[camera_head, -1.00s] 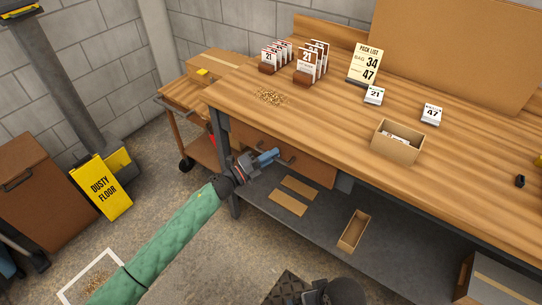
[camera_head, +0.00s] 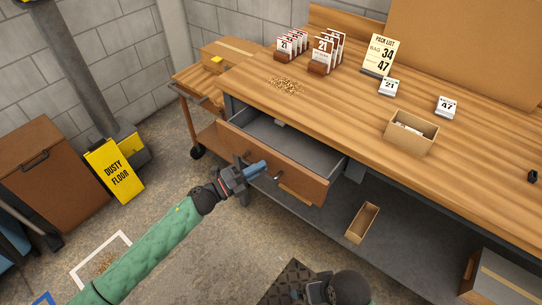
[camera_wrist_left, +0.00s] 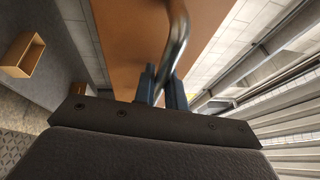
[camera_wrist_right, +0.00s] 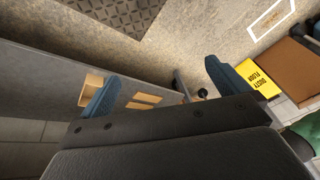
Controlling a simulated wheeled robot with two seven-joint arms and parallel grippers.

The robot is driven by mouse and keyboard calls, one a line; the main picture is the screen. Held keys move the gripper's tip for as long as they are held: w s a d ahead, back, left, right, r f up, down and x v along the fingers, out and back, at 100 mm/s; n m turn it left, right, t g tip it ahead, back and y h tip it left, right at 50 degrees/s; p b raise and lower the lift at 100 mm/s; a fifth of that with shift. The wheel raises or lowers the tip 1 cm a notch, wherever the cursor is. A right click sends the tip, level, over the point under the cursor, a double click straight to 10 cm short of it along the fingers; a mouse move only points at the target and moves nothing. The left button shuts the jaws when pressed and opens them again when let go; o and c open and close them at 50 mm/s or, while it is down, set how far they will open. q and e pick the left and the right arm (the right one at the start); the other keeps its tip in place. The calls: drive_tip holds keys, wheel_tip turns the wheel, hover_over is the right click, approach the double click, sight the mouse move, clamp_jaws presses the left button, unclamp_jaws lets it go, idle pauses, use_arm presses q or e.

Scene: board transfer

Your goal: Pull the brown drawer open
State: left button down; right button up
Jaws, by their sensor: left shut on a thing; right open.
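My left gripper (camera_head: 262,168) is at the drawer front. In the left wrist view its blue fingers are shut on the curved metal handle (camera_wrist_left: 178,40). My right gripper (camera_wrist_right: 163,80) is open with nothing between its fingers. In the head view only part of the right arm shows at the bottom.
An open box (camera_head: 362,222) lies on the lower shelf. A yellow dusty floor sign (camera_head: 114,171) and a cart (camera_head: 190,85) stand at left.

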use_arm(q)
drive_tip(key=s+a+b, duration=0.1)
drive_tip(key=s+a, duration=0.6)
drive_tip(key=s, duration=0.3)
drive_tip(key=shift+s+a, duration=0.15)
drive_tip(key=shift+a, duration=0.1)
use_arm(e)
drive_tip(key=shift+w+a+f+t, duration=0.15)
drive_tip(key=shift+w+a+f, duration=0.1)
drive_tip(key=shift+a+f, duration=0.35)
drive_tip(key=shift+w+a+f+t, duration=0.15)
drive_tip(key=shift+w+a+f, duration=0.1)
drive_tip(key=shift+a+f, duration=0.3)
drive_tip(key=shift+s+d+f+y, duration=0.1)
drive_tip(key=shift+s+y, duration=0.05)
drive_tip(key=shift+y, duration=0.15)
use_arm(q)
drive_tip(key=c, duration=1.7)
unclamp_jaws()
drive_tip(key=shift+c, duration=0.2)
use_arm(e)
drive_tip(key=shift+s, duration=0.1)
